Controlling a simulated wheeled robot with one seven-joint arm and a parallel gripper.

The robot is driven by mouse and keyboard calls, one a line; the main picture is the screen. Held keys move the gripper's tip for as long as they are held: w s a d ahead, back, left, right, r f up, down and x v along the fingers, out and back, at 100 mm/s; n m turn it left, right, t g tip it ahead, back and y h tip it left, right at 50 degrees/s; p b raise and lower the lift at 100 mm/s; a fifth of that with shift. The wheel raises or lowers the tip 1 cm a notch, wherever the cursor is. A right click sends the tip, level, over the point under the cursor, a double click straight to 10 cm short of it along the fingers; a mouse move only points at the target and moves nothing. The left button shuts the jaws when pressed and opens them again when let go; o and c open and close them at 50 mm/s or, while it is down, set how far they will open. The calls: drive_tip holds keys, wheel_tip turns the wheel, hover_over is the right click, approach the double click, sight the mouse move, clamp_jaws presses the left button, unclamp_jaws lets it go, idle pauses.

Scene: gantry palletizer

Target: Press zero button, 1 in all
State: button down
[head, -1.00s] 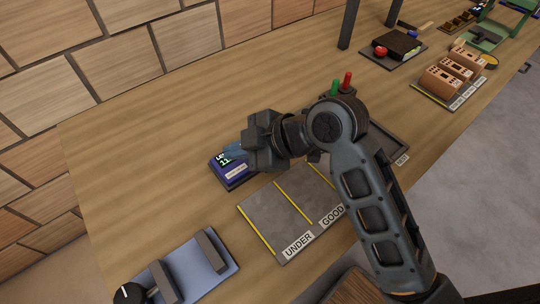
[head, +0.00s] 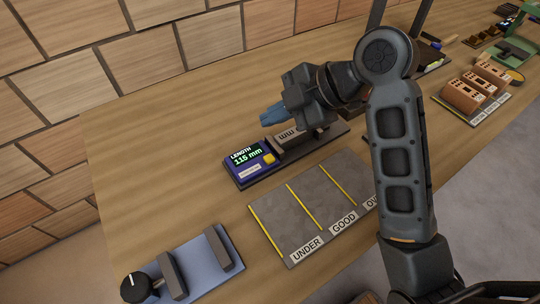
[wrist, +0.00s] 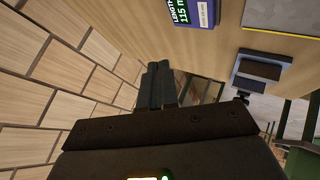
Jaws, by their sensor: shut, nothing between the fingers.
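The length gauge (head: 242,172) is a dark blue box on the bench, its green display (head: 246,155) reading LENGTH 115 mm. A yellow button (head: 269,158) sits on its top at the right of the display, and a small pale label lies on its front; I cannot read the label. The gauge also shows in part at the top of the wrist view (wrist: 193,20). The fingers also show in the wrist view (wrist: 158,68).
A grey mat (head: 290,222) marked UNDER and GOOD lies in front of the gauge. A blue fixture (head: 195,262) with a black knob (head: 135,287) stands at lower left. Brown blocks (head: 464,95) sit at right. The bench behind the gauge is clear up to the brick wall.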

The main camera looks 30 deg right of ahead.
sight(273, 159)
drive_tip(key=shift+f+b, duration=3.5)
drive_tip(key=shift+f, duration=0.9)
drive_tip(key=shift+f, duration=0.4)
drive_tip(key=shift+f+b, duration=0.5)
drive_tip(key=shift+b, duration=0.05)
drive_tip(key=shift+r, duration=0.15)
drive_tip(key=shift+r+p, duration=0.75)
drive_tip(key=shift+r, duration=0.05)
drive_tip(key=shift+r, duration=0.1)
wheel_tip(273, 159, up, 5)
drive_tip(key=p, duration=0.4)
